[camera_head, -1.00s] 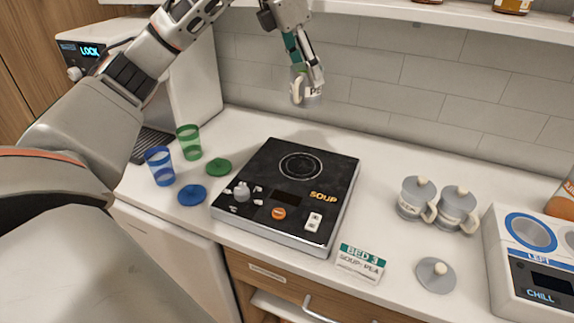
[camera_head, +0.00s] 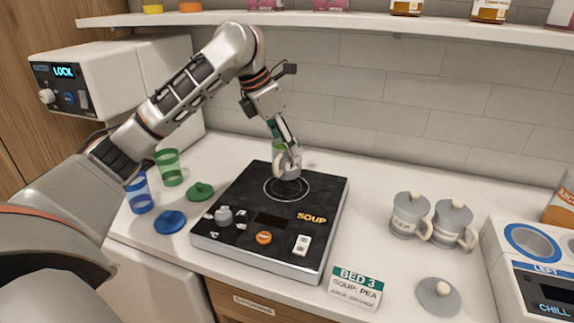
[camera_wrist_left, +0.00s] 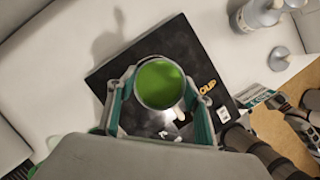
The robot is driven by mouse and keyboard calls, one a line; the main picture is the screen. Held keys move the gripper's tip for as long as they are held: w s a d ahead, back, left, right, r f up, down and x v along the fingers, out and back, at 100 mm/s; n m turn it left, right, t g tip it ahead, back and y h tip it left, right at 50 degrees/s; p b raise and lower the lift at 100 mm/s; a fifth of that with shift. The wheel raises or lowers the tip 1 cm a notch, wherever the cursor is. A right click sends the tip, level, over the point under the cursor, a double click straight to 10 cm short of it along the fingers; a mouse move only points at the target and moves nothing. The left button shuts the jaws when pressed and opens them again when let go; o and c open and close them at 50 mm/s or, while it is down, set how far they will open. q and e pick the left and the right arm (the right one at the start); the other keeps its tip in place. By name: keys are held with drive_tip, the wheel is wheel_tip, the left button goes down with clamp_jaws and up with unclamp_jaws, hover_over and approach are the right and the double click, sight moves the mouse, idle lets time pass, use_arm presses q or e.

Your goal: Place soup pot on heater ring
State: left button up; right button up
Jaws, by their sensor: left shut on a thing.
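The soup pot (camera_head: 288,165) is a small grey cup with a pale handle. In the left wrist view its open top shows green soup (camera_wrist_left: 160,84). My left gripper (camera_head: 283,147) is shut on the pot, with its teal-padded fingers on both sides in the wrist view (camera_wrist_left: 160,95). The pot is upright over the heater ring (camera_head: 268,192), marked as a pale circle on the black hot plate (camera_head: 240,205) labelled SOUP. I cannot tell whether its base touches the plate. Parts of what looks like my right gripper (camera_wrist_left: 268,88) show at the wrist view's right; its jaws are unclear.
Two lidded grey pots (camera_head: 408,216) (camera_head: 453,225) stand right of the plate. Blue (camera_head: 138,192) and green (camera_head: 169,167) cups stand left. A CHILL unit (camera_head: 530,255) is at right.

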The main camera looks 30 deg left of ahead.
sight(286, 160)
use_arm(q)
wheel_tip(286, 160, down, 5)
drive_tip(key=shift+r+b, duration=0.2)
drive_tip(key=shift+b, duration=0.6)
drive_tip(key=shift+r, duration=0.2)
drive_tip(key=shift+f, duration=0.1)
use_arm(e)
drive_tip(key=shift+w+d+f, duration=0.1)
drive_tip(key=shift+w+f, duration=0.15)
use_arm(q)
drive_tip(key=o, duration=1.4)
drive_tip(key=shift+f, duration=0.1)
drive_tip(key=p+v, duration=0.4)
drive_tip(key=v, duration=0.8)
drive_tip(key=shift+s, duration=0.1)
use_arm(e)
drive_tip(key=r, duration=0.3)
drive_tip(key=shift+w+a+r, duration=0.15)
drive_tip(key=shift+a+r, duration=0.05)
drive_tip(key=shift+r, duration=0.2)
